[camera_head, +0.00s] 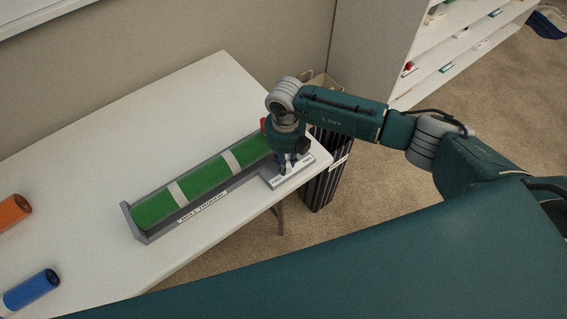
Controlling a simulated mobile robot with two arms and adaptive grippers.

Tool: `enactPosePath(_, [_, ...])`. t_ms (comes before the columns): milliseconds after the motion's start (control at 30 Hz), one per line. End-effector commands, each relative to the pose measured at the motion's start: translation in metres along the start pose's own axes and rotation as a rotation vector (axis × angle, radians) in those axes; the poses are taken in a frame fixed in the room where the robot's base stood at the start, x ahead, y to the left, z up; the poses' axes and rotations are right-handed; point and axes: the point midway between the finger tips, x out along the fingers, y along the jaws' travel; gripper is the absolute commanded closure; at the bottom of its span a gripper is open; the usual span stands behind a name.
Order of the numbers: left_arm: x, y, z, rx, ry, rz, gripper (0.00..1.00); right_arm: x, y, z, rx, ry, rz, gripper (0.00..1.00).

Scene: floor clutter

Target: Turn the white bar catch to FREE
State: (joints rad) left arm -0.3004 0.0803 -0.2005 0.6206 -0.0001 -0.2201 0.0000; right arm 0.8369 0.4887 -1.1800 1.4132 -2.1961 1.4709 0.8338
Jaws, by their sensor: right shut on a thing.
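A grey trough labelled ROLL TROUGH (204,206) lies on the white table and holds a green roll with pale bands (208,178). A pale catch plate (301,172) sits at the trough's right end, with small labels on either side that are hard to read. My right gripper (287,168) points down over this plate and is shut on the white bar catch, which its fingers mostly hide. I cannot tell the bar's exact angle. My left gripper is out of view.
An orange roll (12,211) and a blue roll (32,290) lie on the white table (110,115) at the left. A dark slatted bin (325,182) stands beyond the table's right end. White shelves (450,50) stand at the back right.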

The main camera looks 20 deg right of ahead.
Motion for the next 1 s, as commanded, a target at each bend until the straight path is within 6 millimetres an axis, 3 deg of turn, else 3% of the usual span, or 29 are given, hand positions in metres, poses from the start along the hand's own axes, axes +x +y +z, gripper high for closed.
enactPosePath(600, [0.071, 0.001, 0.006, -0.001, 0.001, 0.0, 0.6, 0.004, -0.023, 0.006, -0.553, -0.006, -0.003, 1.0])
enactPosePath(1000, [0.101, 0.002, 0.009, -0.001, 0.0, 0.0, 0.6, 0.001, -0.031, 0.01, -0.802, -0.006, -0.002, 1.0])
